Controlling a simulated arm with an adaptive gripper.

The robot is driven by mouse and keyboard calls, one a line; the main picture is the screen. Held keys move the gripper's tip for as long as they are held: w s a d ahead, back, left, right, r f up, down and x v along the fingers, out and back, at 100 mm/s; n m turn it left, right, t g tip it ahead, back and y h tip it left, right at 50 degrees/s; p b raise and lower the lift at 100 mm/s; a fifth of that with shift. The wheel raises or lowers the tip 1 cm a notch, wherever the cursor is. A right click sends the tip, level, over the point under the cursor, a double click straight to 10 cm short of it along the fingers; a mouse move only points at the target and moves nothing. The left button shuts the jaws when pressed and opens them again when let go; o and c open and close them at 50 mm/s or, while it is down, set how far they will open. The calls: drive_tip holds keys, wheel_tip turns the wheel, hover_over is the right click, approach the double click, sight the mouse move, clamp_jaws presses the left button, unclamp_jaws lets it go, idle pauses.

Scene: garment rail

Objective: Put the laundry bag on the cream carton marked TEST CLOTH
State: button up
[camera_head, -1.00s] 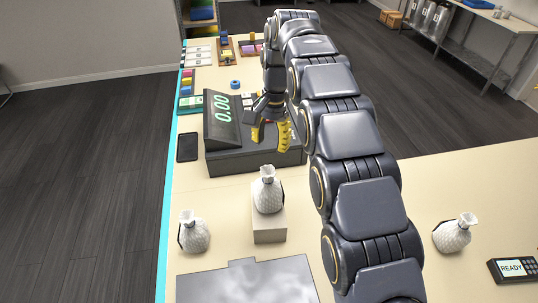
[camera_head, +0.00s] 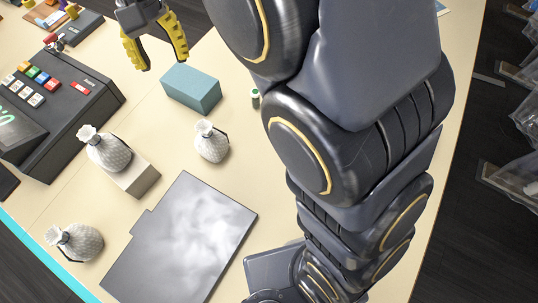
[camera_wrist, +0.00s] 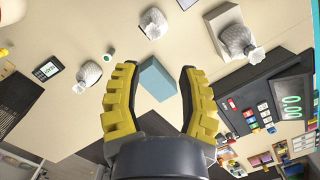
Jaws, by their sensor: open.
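Several white, tied-neck textured bags look alike; I cannot tell which one the task means. One bag (camera_head: 110,155) sits upright on a small cream carton (camera_head: 143,182); no marking on the carton is legible. Another bag (camera_head: 212,144) stands on the table just right of the carton, and another (camera_head: 75,243) at its lower left. In the wrist view, a bag (camera_wrist: 88,75) stands by a payment terminal; the carton's bag (camera_wrist: 236,41) shows at upper right. My gripper (camera_head: 161,62) is open and empty, yellow-fingered, above the table and apart from every bag.
A teal block (camera_head: 191,90) lies below my gripper and shows between its fingers in the wrist view. A black cash register (camera_head: 70,105) stands at left. A grey glossy plate (camera_head: 185,240) lies in front.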

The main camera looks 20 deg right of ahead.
drive_tip(key=s+d+f, duration=0.2)
drive_tip(key=s+d, duration=0.6)
drive_tip(key=s, duration=0.3)
drive_tip(key=s+d+f, duration=0.2)
drive_tip(key=s+d, duration=0.6)
drive_tip(key=s, duration=0.2)
drive_tip(key=shift+s+d, duration=0.2)
drive_tip(key=shift+s, duration=0.2)
